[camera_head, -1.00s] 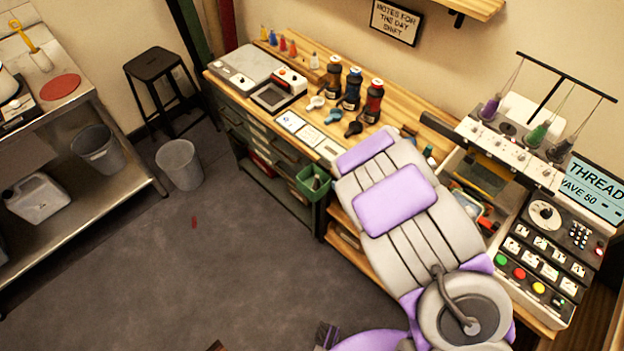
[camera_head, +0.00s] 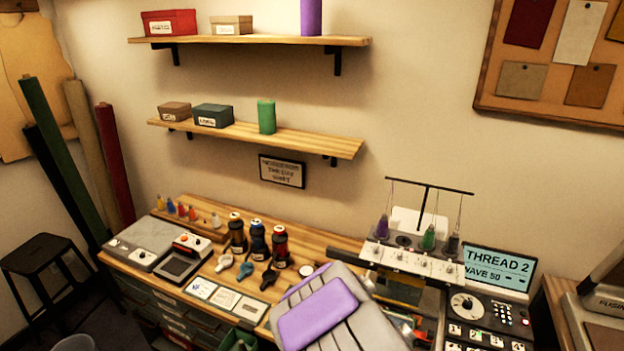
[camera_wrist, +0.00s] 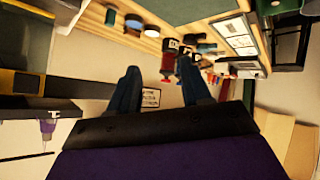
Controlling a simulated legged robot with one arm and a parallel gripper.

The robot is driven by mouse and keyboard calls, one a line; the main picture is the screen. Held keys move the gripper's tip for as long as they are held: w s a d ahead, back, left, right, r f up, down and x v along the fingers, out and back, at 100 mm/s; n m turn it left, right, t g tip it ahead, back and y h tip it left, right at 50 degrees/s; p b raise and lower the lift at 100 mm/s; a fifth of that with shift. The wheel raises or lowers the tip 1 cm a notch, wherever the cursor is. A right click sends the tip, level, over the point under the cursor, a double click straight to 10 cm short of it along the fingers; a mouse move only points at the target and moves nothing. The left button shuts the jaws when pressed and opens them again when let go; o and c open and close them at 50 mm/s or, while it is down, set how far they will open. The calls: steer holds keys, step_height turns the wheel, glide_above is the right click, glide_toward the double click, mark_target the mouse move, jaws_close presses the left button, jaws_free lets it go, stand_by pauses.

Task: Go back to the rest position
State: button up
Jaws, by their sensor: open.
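My gripper (camera_wrist: 160,72) shows in the wrist view, with its two dark blue fingers apart and nothing held between them. The framed wall sign and the bench bottles show beyond the fingers, in an upside-down view. In the head view my grey and purple arm (camera_head: 318,312) rises from the bottom, over the right part of the wooden bench (camera_head: 330,243). My gripper's fingers cannot be made out in the head view.
Three dark bottles (camera_head: 258,242) and several small scoops stand left of my arm. A thread machine (camera_head: 412,262) with spools is close on its right. A scale (camera_head: 150,243) is at the bench's left.

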steer(key=s+d+r+m+g+h, duration=0.2)
steer(key=s+d+r+m+h, duration=0.1)
steer(key=s+d+r, duration=0.3)
steer(key=s+d+r+m+g+h, duration=0.2)
steer(key=s+d+r+m+h, duration=0.15)
steer(key=s+d, duration=0.45)
steer(key=s+a+r+g+y, duration=0.2)
steer(key=s+r+g, duration=0.1)
steer(key=s, duration=0.9)
steer(key=s+a+r+g+y, duration=0.1)
steer(key=s+a+r+g, duration=0.1)
steer(key=s, duration=1)
steer(key=shift+s+r+m+g+y, duration=0.35)
steer(key=shift+r+g, duration=0.4)
steer(key=shift+g, duration=0.45)
